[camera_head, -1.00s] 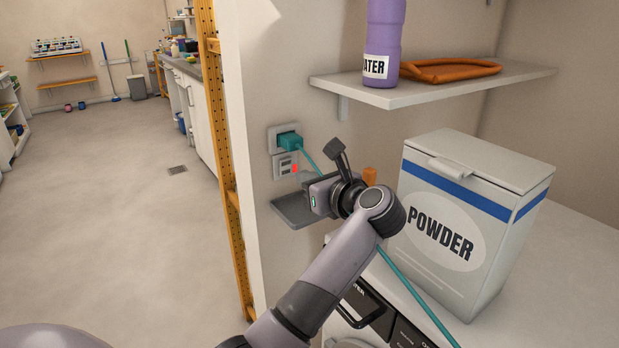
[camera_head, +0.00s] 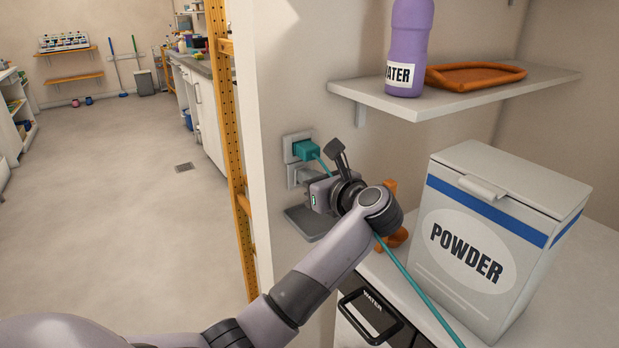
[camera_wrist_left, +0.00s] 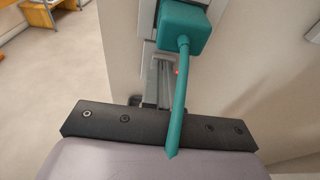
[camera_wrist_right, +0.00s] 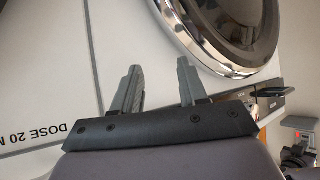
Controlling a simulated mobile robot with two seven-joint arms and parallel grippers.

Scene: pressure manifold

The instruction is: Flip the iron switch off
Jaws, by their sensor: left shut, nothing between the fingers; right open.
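The wall plate of the switch (camera_head: 293,177) sits on the wall just below a socket with a teal plug (camera_head: 306,151). My left gripper (camera_head: 306,179) is shut and empty, its tips right at the switch plate and covering part of it. Whether they touch it I cannot tell. In the left wrist view the shut fingers (camera_wrist_left: 158,82) reach toward the wall under the plug (camera_wrist_left: 184,28), with a faint reddish glow beside them. The switch lever's position is hidden. My right gripper (camera_wrist_right: 157,75) is open and empty in front of a white machine.
A teal cord (camera_head: 420,290) runs from the plug behind my left arm to the counter. A small grey ledge (camera_head: 309,222) is under the switch. An orange object (camera_head: 394,238) is partly behind my arm. A powder box (camera_head: 490,235) and a shelf (camera_head: 450,95) stand right.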

